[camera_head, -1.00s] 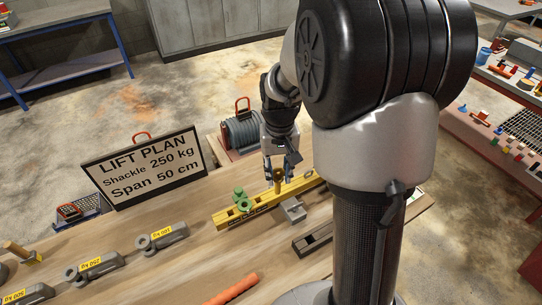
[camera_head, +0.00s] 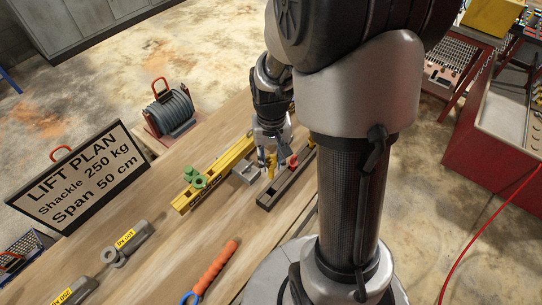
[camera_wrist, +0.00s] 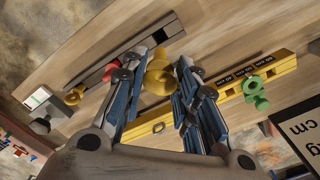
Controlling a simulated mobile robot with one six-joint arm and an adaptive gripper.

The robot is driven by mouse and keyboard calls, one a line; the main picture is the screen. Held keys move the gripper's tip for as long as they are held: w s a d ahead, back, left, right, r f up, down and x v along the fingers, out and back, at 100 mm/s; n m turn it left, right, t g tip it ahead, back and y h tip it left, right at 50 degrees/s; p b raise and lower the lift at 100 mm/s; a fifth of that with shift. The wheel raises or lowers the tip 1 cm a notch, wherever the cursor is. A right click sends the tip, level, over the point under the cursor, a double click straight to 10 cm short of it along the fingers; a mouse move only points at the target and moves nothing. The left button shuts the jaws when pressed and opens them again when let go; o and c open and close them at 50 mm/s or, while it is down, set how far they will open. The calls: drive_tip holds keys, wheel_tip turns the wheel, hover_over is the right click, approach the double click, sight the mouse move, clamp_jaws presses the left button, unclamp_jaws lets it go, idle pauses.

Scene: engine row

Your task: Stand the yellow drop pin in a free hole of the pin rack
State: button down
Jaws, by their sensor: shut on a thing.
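The yellow drop pin (camera_head: 271,162) is between the fingertips of my gripper (camera_head: 269,154), which is shut on it. In the wrist view its round yellow head (camera_wrist: 158,78) shows between the blue-and-grey fingers. The pin rack is a dark bar with square holes (camera_head: 268,201) lying on the bench just beside the pin. A red pin (camera_head: 293,160) stands in the rack toward its far end. In the wrist view the rack (camera_wrist: 140,45) has an open hole. Whether the held pin's lower end touches anything is hidden.
A yellow beam (camera_head: 213,175) with a green shackle (camera_head: 195,178) lies left of the rack. A grey block (camera_head: 247,170) sits between them. Bench in front of the rack is clear.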

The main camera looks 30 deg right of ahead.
sight(271, 165)
drive_tip(key=shift+f+b, duration=2.2)
drive_tip(key=shift+f, duration=0.7)
drive_tip(key=shift+f+b, duration=2.8)
drive_tip(key=shift+f, duration=1)
drive_tip(key=c, duration=1.2)
unclamp_jaws()
wheel_tip(271, 165, up, 12)
